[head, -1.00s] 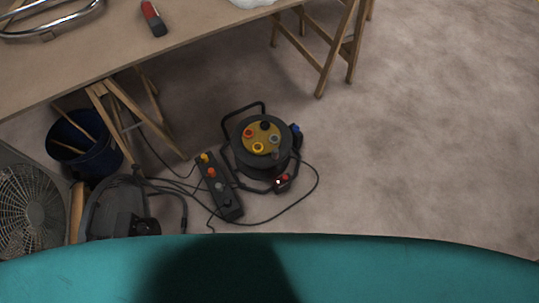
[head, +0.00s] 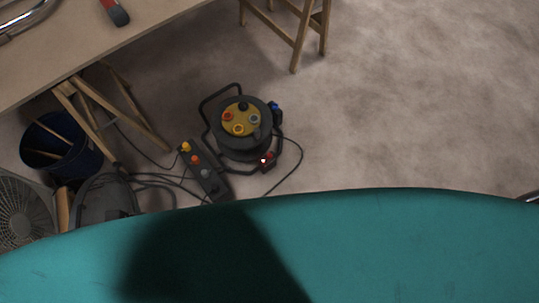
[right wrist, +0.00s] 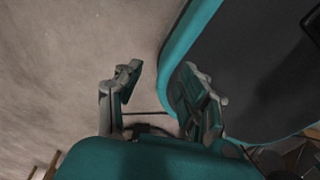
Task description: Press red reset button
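A black cable reel (head: 228,143) with a yellow face stands on the concrete floor in the head view. Its face carries several small coloured round parts. A small dark box (head: 268,163) with a red part and a bright spot sits at the reel's lower right; it is too small to tell whether the red part is the reset button. My right gripper (right wrist: 160,85) shows in the right wrist view with its two fingers apart and nothing between them, above the floor and beside my teal base. My left gripper is in neither current view.
A power strip (head: 212,185) with coloured parts lies left of the reel, among loose cables. A blue bucket (head: 62,165), a grey fan (head: 22,215) and a workbench (head: 60,55) on wooden trestles are at left. The floor (head: 420,110) at right is clear.

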